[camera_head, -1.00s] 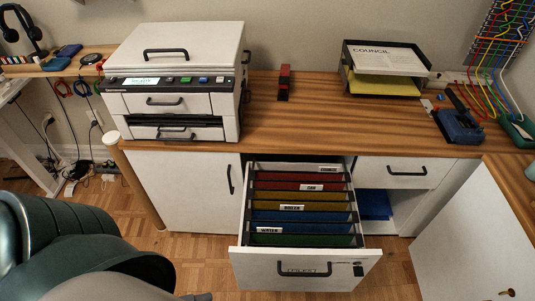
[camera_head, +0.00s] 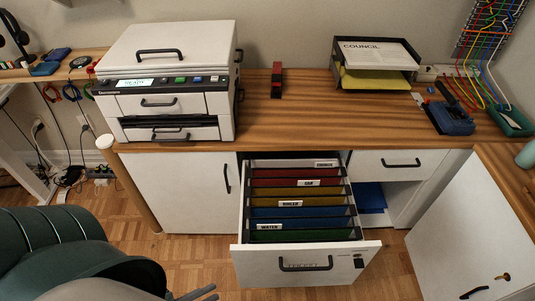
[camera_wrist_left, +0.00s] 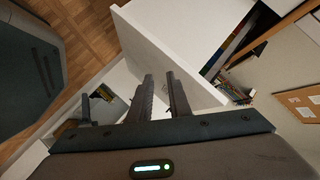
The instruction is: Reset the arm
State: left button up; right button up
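My left gripper (camera_head: 205,292) shows at the bottom edge of the head view, low in front of the open drawer and to its left. In the left wrist view its two dark fingers (camera_wrist_left: 160,80) stand apart with nothing between them. The gripper is clear of the drawer handle (camera_head: 305,264). My left arm fills the lower left of the head view. My right gripper is not in view.
An open drawer (camera_head: 345,250) of coloured hanging folders (camera_head: 300,200) juts out from the desk. A white printer (camera_head: 165,80) stands on the desk (camera_head: 310,125) at left. A paper tray (camera_head: 375,62) sits at the back. Wooden floor (camera_head: 190,265) shows left of the drawer.

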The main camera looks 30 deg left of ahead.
pick_arm(q)
jog(key=w+d+f+n+g+y, duration=0.1)
jog(key=w+d+f+n+g, duration=0.1)
jog(key=f, duration=0.6)
jog(key=w+d+f+n+g+y, duration=0.1)
jog(key=w+d+f+n+g, duration=0.1)
jog(key=d+f+n, duration=0.3)
jog(key=w+d+f+n+g+y, duration=0.1)
jog(key=w+d+f+n, duration=0.3)
jog(key=f, duration=0.7)
jog(key=shift+w+d+f+g+y, duration=0.3)
jog(key=shift+d+g, duration=0.1)
jog(key=shift+d, duration=0.4)
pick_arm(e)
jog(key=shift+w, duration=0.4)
pick_arm(q)
jog(key=shift+r, duration=0.1)
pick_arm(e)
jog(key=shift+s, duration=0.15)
